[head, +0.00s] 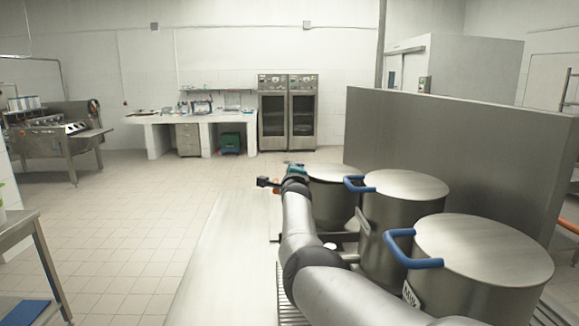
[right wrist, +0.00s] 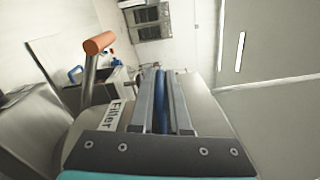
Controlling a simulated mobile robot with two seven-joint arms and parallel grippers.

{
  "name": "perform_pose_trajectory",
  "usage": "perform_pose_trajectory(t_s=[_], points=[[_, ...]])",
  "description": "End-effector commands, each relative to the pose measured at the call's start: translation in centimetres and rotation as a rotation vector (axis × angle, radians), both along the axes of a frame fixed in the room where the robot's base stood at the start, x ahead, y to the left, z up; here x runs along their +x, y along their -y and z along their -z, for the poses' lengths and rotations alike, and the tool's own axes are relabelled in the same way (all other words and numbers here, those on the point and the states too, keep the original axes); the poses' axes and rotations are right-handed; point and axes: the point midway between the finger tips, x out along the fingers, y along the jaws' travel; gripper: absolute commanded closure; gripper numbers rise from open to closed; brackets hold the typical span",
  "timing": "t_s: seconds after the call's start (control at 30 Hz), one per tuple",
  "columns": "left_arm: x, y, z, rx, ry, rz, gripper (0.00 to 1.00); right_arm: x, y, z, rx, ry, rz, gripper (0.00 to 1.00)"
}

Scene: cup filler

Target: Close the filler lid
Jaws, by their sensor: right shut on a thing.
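The filler is the farthest of three steel pots, and its round lid (head: 334,173) looks about level on the pot in the head view. In the right wrist view, its body carries a white label (right wrist: 116,117) with dark lettering. My right gripper (right wrist: 163,85) is shut on the blue lid handle (right wrist: 161,100), which shows between its two fingers. In the head view my right wrist is at the lid's left side and hides the handle. My left gripper is out of view.
An orange-ended lever (right wrist: 99,42) stands beside the gripper. The middle pot (head: 405,186) and near pot (head: 484,250) have lids with blue handles. A grey partition (head: 450,150) stands behind the pots on the right. The tiled floor (head: 150,215) is open at left.

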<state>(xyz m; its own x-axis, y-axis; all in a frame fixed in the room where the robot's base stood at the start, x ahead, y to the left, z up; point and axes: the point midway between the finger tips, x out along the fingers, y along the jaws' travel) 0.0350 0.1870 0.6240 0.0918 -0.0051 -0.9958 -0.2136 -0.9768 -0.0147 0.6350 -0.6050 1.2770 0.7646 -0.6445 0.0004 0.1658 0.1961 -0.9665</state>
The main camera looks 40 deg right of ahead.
Motion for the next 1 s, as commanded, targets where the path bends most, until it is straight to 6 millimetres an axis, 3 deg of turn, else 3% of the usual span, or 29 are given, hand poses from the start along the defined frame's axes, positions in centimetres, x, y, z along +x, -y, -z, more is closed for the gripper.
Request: perform_pose_trajectory(t_s=[0.2,0.73,0.77,1.0], points=[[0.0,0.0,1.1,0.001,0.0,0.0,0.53,-0.1,0.1,1.5,-0.048,-0.04,-0.001,1.0],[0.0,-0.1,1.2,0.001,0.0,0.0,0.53,-0.2,0.1,2.0,-0.059,-0.056,-0.003,1.0],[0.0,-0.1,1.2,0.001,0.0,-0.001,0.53,-0.2,0.1,2.1,-0.059,-0.056,-0.003,0.82],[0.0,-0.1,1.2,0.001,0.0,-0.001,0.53,-0.2,0.2,1.9,-0.057,-0.054,-0.002,0.55]])
